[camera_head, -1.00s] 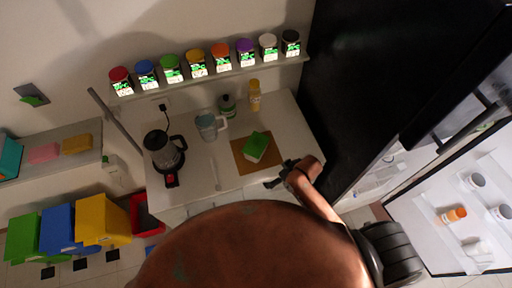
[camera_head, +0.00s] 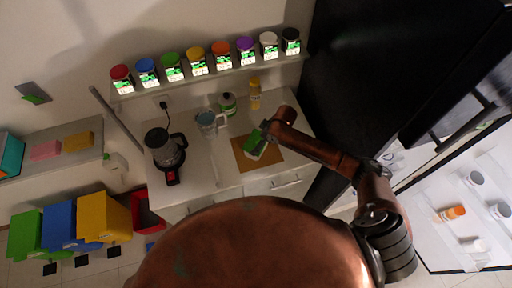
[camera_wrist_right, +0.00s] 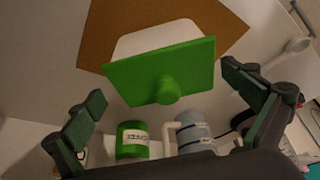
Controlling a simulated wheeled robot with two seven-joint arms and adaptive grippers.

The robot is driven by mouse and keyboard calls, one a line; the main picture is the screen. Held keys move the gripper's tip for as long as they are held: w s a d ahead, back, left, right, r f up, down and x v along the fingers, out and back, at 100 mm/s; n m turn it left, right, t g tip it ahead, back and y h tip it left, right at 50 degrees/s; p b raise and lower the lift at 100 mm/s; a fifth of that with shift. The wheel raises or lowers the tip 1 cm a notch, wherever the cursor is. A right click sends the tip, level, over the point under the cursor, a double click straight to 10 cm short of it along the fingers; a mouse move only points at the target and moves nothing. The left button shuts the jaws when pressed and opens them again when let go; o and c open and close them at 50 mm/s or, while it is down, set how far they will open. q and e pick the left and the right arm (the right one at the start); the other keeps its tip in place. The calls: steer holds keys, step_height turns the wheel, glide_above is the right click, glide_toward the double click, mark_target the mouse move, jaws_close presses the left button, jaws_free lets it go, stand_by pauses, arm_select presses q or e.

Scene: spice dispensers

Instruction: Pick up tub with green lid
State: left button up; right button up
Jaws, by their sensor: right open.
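The tub with the green lid (camera_head: 254,144) is on a brown board on the counter. In the right wrist view its flat green lid (camera_wrist_right: 150,75) has a round knob, and part of its white body (camera_wrist_right: 155,38) shows behind the lid. My right gripper (camera_head: 265,129) is beside the tub in the head view. In the wrist view its open fingers (camera_wrist_right: 163,84) lie to the left and right of the lid, with nothing held between them. My left gripper is not in view.
The brown board (camera_head: 269,158) lies under the tub. A shelf (camera_head: 200,78) holds several spice jars. A dark fridge (camera_head: 350,90) is at right.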

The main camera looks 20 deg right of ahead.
steer(key=x, duration=0.3)
steer(key=p+x, duration=0.1)
steer(key=shift+s+f, duration=0.25)
steer(key=shift+f, duration=0.05)
steer(key=shift+w+a+f, duration=0.2)
steer(key=shift+f, duration=0.4)
steer(key=shift+c, duration=0.4)
